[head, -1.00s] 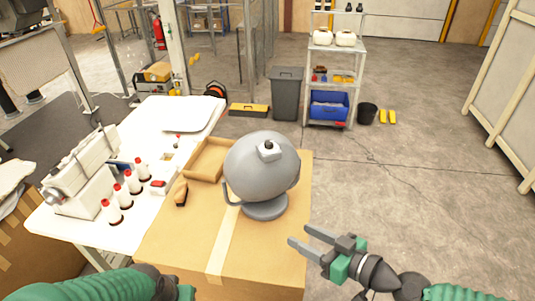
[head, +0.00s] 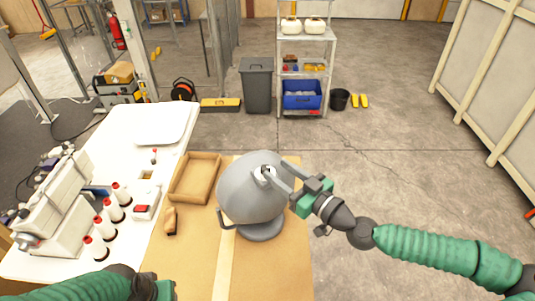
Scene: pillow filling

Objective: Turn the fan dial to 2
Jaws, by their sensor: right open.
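The grey rounded fan (head: 245,195) stands on its round base on the cardboard-coloured box top. Its small dial (head: 265,170), dark on a white mount, sits on top of the fan. My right gripper (head: 268,172) reaches in from the right, its jaws open, with the fingertips at the dial, one on either side of it as far as I can see. Whether they touch the dial is too small to tell. The dial's number marks cannot be read. My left gripper (head: 158,290) is at the bottom left edge; its fingers are hidden.
An open cardboard tray (head: 196,198) and a small tan-handled tool (head: 170,220) lie left of the fan. The white table (head: 140,195) holds a sewing machine (head: 55,210) and several thread cones (head: 103,228). Open floor lies to the right.

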